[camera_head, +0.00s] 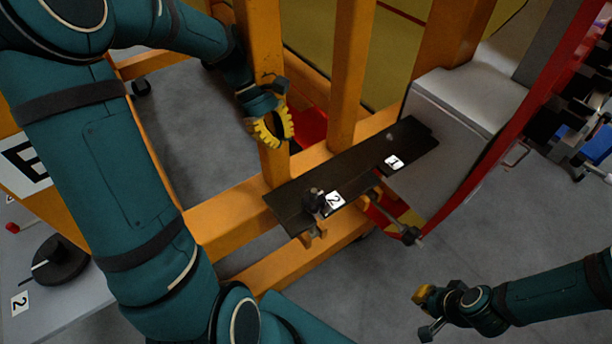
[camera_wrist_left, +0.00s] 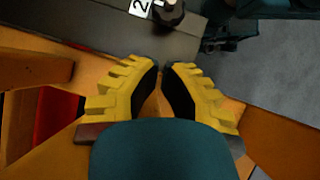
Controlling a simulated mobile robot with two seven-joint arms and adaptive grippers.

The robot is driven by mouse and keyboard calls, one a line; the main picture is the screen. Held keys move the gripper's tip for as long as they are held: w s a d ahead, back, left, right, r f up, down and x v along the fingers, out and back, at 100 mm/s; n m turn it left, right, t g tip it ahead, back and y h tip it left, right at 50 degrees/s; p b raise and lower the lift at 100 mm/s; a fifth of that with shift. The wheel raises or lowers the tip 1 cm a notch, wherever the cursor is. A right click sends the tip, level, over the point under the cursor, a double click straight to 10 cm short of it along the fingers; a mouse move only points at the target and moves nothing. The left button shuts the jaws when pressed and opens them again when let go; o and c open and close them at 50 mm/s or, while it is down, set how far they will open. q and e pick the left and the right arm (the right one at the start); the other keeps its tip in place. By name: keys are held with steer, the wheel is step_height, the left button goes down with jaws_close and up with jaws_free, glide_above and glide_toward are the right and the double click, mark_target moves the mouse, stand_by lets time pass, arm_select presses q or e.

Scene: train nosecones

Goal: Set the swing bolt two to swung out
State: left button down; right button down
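Swing bolt two shows as a dark knob (camera_head: 313,198) beside the white label "2" (camera_head: 335,201), at the near left end of a dark plate (camera_head: 352,172). It looks upright in the plate's edge. The knob also shows at the top of the left wrist view (camera_wrist_left: 171,12), beside its label (camera_wrist_left: 140,7). My left gripper (camera_head: 275,128), with yellow ribbed fingers, is above and behind the plate, apart from the knob. Its fingertips (camera_wrist_left: 162,68) are together with nothing visible between them. My right gripper (camera_head: 424,312) is low at the right, away from the plate; its finger opening is unclear.
Label "1" (camera_head: 393,162) is farther along the plate. A rod with a dark knob (camera_head: 411,235) sticks out from the plate's front side. Orange posts (camera_head: 350,70) stand behind the plate. A grey box (camera_head: 465,105) and red panel (camera_head: 487,150) stand at the right.

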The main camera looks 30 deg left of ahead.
arm_select(q)
steer(key=b+x, duration=0.1)
steer(key=x, duration=0.6)
steer(key=shift+s+d+f, duration=0.1)
steer(key=shift+d+f, duration=0.05)
steer(key=shift+d, duration=0.5)
steer(key=shift+s+d+f, duration=0.1)
steer(key=shift+s+d, duration=0.05)
steer(key=shift+d, duration=0.5)
steer(key=shift+s+d+f, duration=0.1)
steer(key=shift+d+f, duration=0.05)
steer(key=shift+d, duration=0.5)
arm_select(e)
steer(key=shift+f, duration=0.65)
